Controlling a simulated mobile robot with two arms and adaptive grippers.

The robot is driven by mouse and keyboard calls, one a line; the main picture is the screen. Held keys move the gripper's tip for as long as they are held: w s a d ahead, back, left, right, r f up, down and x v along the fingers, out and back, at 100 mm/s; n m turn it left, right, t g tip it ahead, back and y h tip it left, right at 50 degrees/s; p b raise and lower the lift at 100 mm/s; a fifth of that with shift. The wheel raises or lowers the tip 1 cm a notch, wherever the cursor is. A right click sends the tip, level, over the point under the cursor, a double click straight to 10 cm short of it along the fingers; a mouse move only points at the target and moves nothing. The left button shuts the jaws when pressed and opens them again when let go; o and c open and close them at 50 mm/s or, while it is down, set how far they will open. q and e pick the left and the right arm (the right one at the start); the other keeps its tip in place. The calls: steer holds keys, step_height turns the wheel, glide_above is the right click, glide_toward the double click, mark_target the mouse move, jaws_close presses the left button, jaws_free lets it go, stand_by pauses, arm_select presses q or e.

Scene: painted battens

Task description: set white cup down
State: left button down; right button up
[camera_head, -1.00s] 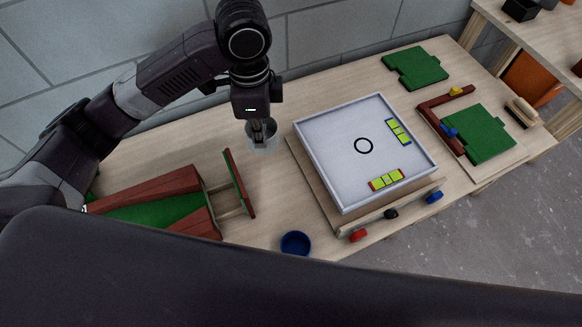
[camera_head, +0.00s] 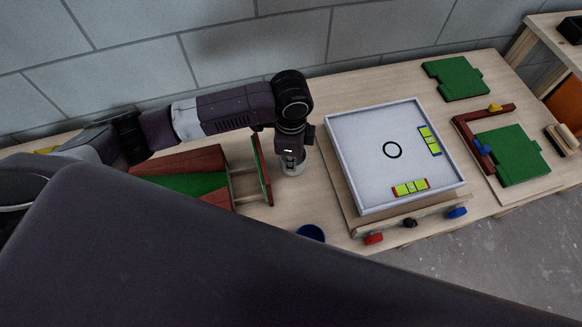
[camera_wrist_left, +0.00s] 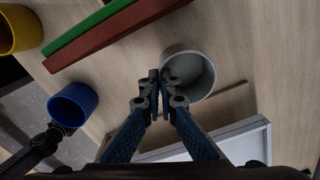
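The white cup (camera_head: 296,168) is a pale, round, open cup, under my left gripper (camera_head: 291,157) in the head view. It stands between a red-and-green board and a white tray. In the left wrist view the cup (camera_wrist_left: 203,82) shows its open mouth and looks empty. There my left gripper (camera_wrist_left: 160,82) is closed at the cup's near-left wall, with the rim between its fingertips. Whether the cup's base touches the table cannot be told.
The white tray (camera_head: 358,177) is right of the cup on the wooden table (camera_head: 300,210). The upright red-and-green board (camera_head: 262,170) is close on its left. A blue cup (camera_head: 310,232) is nearer the front edge; a yellow cup (camera_wrist_left: 18,30) shows in the wrist view. Bare table lies between.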

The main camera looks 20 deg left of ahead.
mark_target(291, 174)
arm_select(q)
steer(key=shift+f, duration=1.75)
steer(key=shift+f, duration=0.1)
steer(key=c, duration=2.2)
jaws_free()
steer(key=shift+o, duration=0.2)
step_height(291, 174, up, 12)
steer(key=shift+r, duration=0.15)
